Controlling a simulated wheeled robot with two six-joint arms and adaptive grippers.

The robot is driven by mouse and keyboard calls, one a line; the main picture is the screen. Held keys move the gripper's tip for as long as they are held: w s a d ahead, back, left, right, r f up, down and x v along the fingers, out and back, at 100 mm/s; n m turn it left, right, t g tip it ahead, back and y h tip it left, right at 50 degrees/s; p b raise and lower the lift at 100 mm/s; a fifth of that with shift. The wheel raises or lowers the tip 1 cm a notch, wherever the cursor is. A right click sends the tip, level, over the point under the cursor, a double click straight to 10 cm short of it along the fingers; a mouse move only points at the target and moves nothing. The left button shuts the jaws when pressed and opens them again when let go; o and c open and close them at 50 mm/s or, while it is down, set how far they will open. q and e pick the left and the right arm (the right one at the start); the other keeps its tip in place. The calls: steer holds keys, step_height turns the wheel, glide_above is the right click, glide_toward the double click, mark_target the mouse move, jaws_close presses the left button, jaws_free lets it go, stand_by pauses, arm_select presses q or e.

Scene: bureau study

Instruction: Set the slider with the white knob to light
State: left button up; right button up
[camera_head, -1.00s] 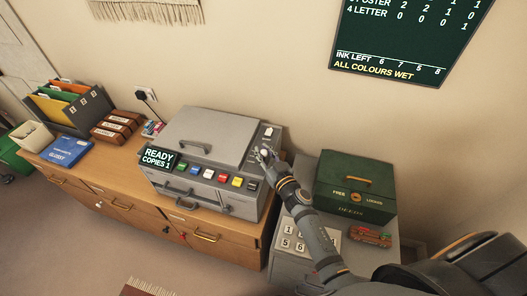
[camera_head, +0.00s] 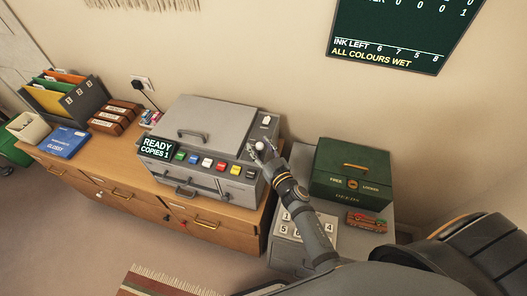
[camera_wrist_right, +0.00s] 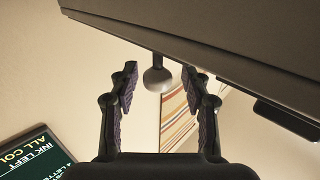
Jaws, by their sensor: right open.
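The grey copier (camera_head: 216,121) stands on the wooden cabinet, its display reading READY, COPIES 1. The white knob (camera_head: 260,146) sits at the right end of its sloped front panel. My right gripper (camera_head: 262,152) is at the knob, with its fingers around it. In the right wrist view, the knob (camera_wrist_right: 157,79) hangs from the copier's grey edge (camera_wrist_right: 205,38) between the open fingertips of my right gripper (camera_wrist_right: 157,76), with a gap on both sides. The slider's track and markings cannot be made out. My left gripper is out of view.
Coloured buttons (camera_head: 207,162) line the copier front, and a white switch (camera_head: 266,119) is above the knob. A green box (camera_head: 350,172) and a number pad stand to the right. Folders (camera_head: 68,98) and a blue packet (camera_head: 62,142) are at left. A scoreboard (camera_head: 395,25) hangs behind.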

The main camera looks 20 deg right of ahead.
steer(key=s+d, duration=0.2)
steer(key=s, duration=0.9)
steer(key=shift+s, duration=0.4)
steer(key=shift+d, duration=0.1)
